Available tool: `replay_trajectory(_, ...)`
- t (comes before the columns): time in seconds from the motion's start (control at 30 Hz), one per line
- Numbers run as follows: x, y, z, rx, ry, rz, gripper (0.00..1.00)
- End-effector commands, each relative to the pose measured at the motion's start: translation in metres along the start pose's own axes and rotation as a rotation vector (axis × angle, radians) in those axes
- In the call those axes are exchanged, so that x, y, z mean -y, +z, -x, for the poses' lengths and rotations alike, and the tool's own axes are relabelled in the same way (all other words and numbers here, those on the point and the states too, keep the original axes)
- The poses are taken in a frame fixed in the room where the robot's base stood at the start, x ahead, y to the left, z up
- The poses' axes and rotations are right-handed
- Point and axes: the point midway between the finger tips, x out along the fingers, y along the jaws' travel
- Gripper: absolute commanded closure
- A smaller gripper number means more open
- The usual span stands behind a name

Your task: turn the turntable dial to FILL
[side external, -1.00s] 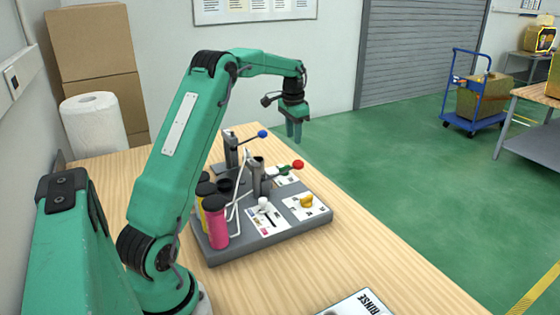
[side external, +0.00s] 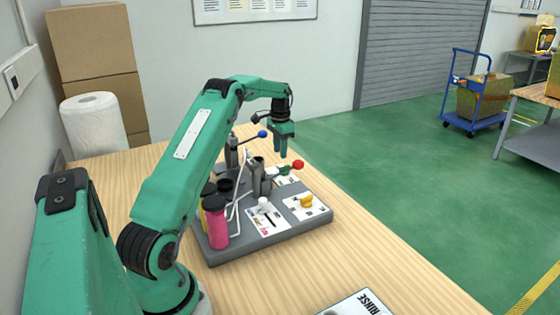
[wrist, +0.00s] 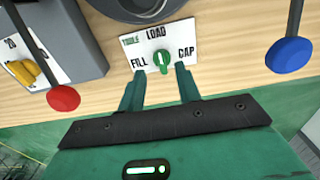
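The turntable dial is a small green knob (wrist: 162,61) on a white label plate (wrist: 184,45) marked LOAD, FILL and CAP. A pale line on the knob seems to run up toward LOAD, not toward FILL at the left; it is small. My gripper (wrist: 160,84) is open and empty, its two green fingers apart just below the knob in the wrist view. In the side view my gripper (side external: 280,153) points down above the far side of the grey station, over the green dial (side external: 284,171). I cannot see contact.
A red-ball lever (wrist: 63,98) and a blue-ball lever (wrist: 289,55) stand either side of the dial. A yellow knob (side external: 307,201), a pink bottle (side external: 216,226) and white tubes share the grey base (side external: 290,232).

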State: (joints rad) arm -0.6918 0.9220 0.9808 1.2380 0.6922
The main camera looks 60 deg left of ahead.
Motion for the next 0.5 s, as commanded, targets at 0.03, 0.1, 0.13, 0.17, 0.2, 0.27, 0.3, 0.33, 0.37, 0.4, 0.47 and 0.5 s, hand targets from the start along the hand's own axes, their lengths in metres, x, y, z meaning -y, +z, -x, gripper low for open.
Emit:
replay_trajectory(0.03, -0.001, 0.0, -0.006, 0.002, 0.002, 0.0, 0.66)
replay_trajectory(0.1, -0.001, 0.001, -0.014, 0.003, 0.002, 0.0, 0.66)
replay_trajectory(0.13, -0.001, 0.001, -0.018, 0.003, 0.003, 0.0, 0.66)
replay_trajectory(0.17, -0.001, 0.001, -0.022, 0.003, 0.003, 0.0, 0.66)
replay_trajectory(0.2, -0.001, 0.001, -0.027, 0.002, 0.002, 0.0, 0.66)
replay_trajectory(0.27, -0.001, 0.001, -0.034, 0.003, 0.002, 0.0, 0.66)
replay_trajectory(0.3, -0.001, 0.001, -0.039, 0.002, 0.002, 0.0, 0.66)
replay_trajectory(0.33, -0.001, 0.001, -0.043, 0.002, 0.002, 0.0, 0.66)
replay_trajectory(0.37, -0.001, 0.001, -0.046, 0.003, 0.002, 0.0, 0.66)
replay_trajectory(0.4, -0.001, 0.001, -0.051, 0.003, 0.002, 0.0, 0.66)
replay_trajectory(0.47, -0.001, 0.001, -0.055, 0.002, 0.001, 0.0, 0.66)
replay_trajectory(0.5, -0.001, 0.001, -0.058, 0.001, 0.001, 0.0, 0.66)
